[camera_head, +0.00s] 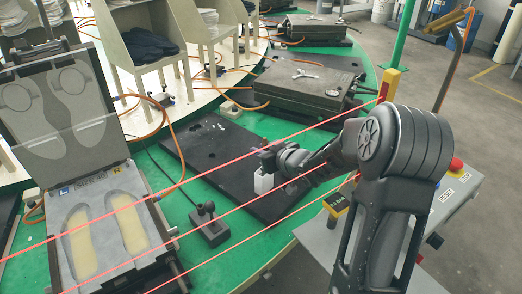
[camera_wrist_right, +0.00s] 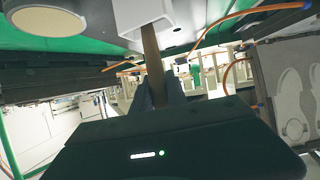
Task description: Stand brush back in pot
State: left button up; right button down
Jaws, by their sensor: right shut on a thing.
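My right gripper (camera_head: 268,158) reaches in from the right over the black plate. In the right wrist view its jaws (camera_wrist_right: 163,95) are shut on the brown wooden handle of the brush (camera_wrist_right: 151,55). The handle runs to a white, box-like thing (camera_wrist_right: 146,14), which looks like the pot. In the head view this white thing (camera_head: 263,182) shows just below the gripper. The brush's bristles are hidden. I cannot tell how deep the brush sits or whether the white thing touches the plate. My left gripper is not in view.
A round cream disc with a dark rim (camera_wrist_right: 45,20) is near the white thing. An open insole mould (camera_head: 105,225) stands at left, and a small black switch box (camera_head: 210,231) is in front of the black plate (camera_head: 205,150). Red lines cross the work area.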

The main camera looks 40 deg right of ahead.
jog(key=c, duration=1.2)
grip_release()
jog(key=shift+c, duration=0.2)
jog(key=v, duration=0.7)
jog(key=shift+s, duration=0.35)
jog(key=shift+r, duration=0.2)
